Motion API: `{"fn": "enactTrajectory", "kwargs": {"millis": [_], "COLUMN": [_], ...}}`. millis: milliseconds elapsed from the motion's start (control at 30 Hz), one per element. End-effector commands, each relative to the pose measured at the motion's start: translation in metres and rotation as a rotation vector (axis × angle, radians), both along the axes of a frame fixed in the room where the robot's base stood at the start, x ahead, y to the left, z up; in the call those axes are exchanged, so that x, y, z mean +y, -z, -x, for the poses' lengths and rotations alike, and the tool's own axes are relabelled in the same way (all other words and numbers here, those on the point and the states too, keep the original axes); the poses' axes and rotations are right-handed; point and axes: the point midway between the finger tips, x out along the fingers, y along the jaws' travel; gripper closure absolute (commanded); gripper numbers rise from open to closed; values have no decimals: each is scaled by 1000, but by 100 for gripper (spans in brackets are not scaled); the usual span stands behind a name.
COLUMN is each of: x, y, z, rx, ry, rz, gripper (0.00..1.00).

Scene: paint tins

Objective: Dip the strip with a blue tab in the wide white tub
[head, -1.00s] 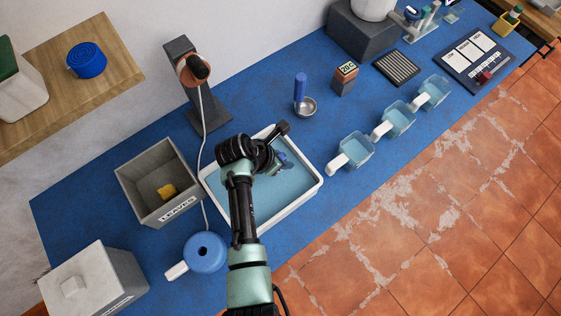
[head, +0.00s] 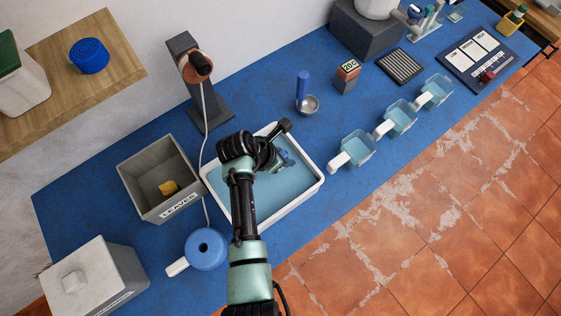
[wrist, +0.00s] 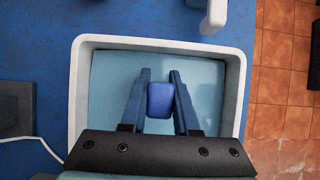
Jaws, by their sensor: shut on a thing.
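The wide white tub (head: 315,188) stands on the blue bench and holds pale blue liquid; its rim (wrist: 80,100) frames the wrist view. My gripper (wrist: 160,98) is over the inside of the tub, shut on the blue tab (wrist: 160,100) between its two fingers. In the head view my gripper (head: 281,158) is over the tub's right half, partly covered by my arm. The strip below the tab is hidden, so I cannot tell whether it touches the liquid.
A grey bin marked LEAVES (head: 135,181) with a yellow thing inside stands left of the tub. A blue jug (head: 205,250) is at the front left. Several clear scoops (head: 355,150) stand to the right. A grey stand (head: 208,112) with a cable is behind.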

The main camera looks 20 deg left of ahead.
Motion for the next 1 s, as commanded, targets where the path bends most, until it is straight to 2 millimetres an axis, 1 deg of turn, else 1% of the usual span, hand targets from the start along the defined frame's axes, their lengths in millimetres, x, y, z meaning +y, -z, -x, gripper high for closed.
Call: {"fn": "enactTrajectory", "kwargs": {"millis": [467,567,1000], "x": [0,0,0], "y": [-2,-8,-50], "z": [0,0,0], "rx": [0,0,0], "ry": [0,0,1], "rz": [0,0,0], "gripper": [100,100,100]}}
